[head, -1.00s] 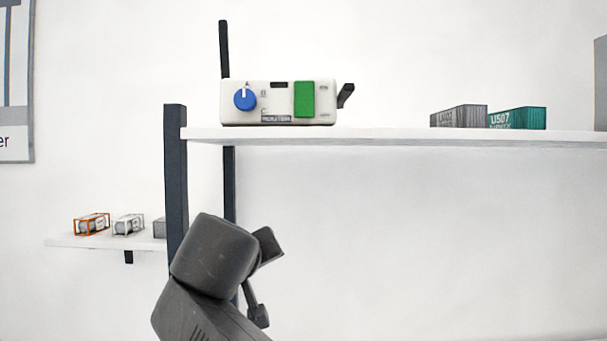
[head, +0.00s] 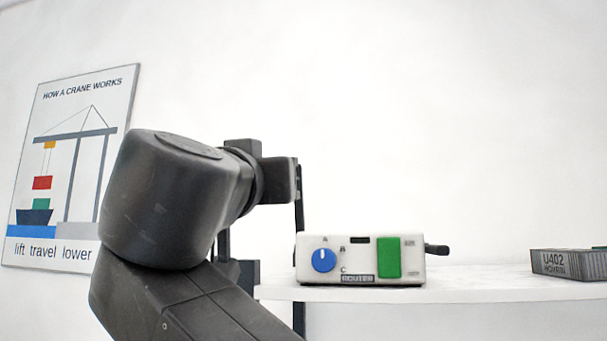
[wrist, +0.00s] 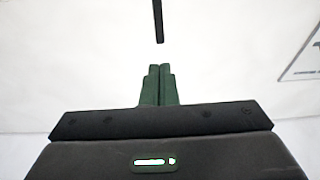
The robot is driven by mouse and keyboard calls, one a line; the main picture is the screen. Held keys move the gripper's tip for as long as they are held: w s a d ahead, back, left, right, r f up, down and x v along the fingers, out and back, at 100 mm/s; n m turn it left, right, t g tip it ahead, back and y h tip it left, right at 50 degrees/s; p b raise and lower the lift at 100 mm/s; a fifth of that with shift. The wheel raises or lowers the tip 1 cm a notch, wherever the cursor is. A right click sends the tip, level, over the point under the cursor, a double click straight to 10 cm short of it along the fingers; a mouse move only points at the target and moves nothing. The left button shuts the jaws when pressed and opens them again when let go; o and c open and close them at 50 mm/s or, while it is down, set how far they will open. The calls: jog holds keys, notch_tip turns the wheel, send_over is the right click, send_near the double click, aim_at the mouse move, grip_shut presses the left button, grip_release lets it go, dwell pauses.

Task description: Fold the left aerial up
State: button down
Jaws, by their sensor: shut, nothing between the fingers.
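The white box (head: 350,272) with a blue knob and a green switch stands on the shelf in the head view. A dark rod (wrist: 158,20), apparently the left aerial, lies beyond the fingertips with a gap between. In the head view my fingers are hidden behind my wrist.
The shelf (head: 470,283) carries a grey container (head: 570,264) on the right, with free room between it and the box. A crane poster (head: 75,170) hangs on the left wall. The space above the box is clear.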

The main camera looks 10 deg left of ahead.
notch_tip(320, 180, up, 4)
jog(key=f+p, duration=0.1)
jog(key=p, duration=0.5)
send_over(299, 210)
jog(key=s, duration=0.5)
jog(key=shift+a+r, duration=0.15)
jog(key=shift+r, duration=0.1)
jog(key=shift+w+b, duration=0.15)
jog(key=shift+b, duration=0.25)
jog(key=shift+w+r+b, duration=0.35)
jog(key=shift+w+b, duration=0.2)
jog(key=shift+w, duration=0.05)
jog(key=shift+w+r+b, duration=0.3)
jog(key=shift+w+b, duration=0.25)
